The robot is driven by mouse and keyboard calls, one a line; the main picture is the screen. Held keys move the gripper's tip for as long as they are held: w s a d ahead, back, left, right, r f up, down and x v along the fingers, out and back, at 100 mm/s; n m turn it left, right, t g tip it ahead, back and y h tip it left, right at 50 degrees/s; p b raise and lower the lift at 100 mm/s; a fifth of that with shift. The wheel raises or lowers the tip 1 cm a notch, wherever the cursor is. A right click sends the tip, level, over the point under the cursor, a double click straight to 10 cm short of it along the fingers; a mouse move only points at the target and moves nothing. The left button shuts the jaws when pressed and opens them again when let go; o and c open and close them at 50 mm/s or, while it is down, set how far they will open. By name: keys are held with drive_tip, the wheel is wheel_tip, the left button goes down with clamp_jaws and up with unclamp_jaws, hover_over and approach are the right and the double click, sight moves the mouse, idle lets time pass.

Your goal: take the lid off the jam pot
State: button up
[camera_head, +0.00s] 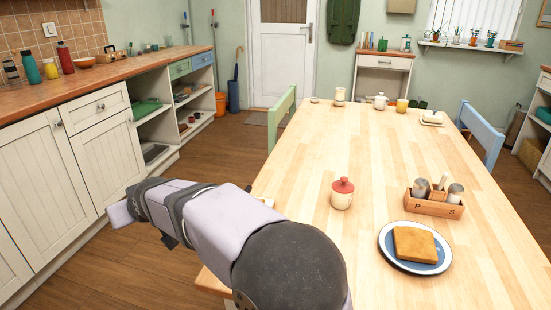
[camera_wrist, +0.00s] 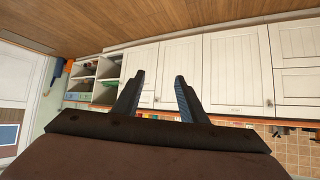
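The jam pot (camera_head: 341,199) is a small cream pot standing upright on the wooden table, near the middle of the head view. Its red lid (camera_head: 343,185) with a round knob sits on top of it. My arm reaches in from the bottom of the head view and points left, away from the pot. My gripper (camera_wrist: 158,92) shows in the wrist view with its two dark fingers apart and nothing between them. The wrist view faces the cupboards and floor, so the pot is not in it.
Right of the pot stand a wooden caddy (camera_head: 434,207) with shakers and a blue-rimmed plate (camera_head: 386,252) with toast. A teapot (camera_head: 380,101), a yellow mug (camera_head: 402,106) and a butter dish (camera_head: 432,121) stand at the table's far end. The table around the pot is clear. Cupboards (camera_head: 98,156) line the left.

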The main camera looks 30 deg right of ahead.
drive_tip(key=w+d+r+n+g+h+p, duration=0.1)
drive_tip(key=d+r+n+p, duration=0.2)
drive_tip(key=d+p, duration=0.3)
drive_tip(key=w+d+r+n+h+p, duration=0.1)
drive_tip(key=d+r+n+h+p, duration=0.2)
drive_tip(key=d, duration=0.5)
drive_tip(key=n+g+h+p, duration=0.2)
drive_tip(key=n+g+p, duration=0.5)
drive_tip(key=n+p, duration=1.6)
approach(344, 178)
drive_tip(key=f+m+p, duration=0.1)
drive_tip(key=m+p, duration=0.5)
drive_tip(key=shift+m, duration=0.3)
drive_tip(key=shift+p+x, duration=0.45)
drive_tip(key=shift+x, duration=3.25)
drive_tip(key=shift+w+d, duration=0.1)
drive_tip(key=shift+d, duration=0.05)
drive_tip(key=shift+r, duration=0.1)
clamp_jaws()
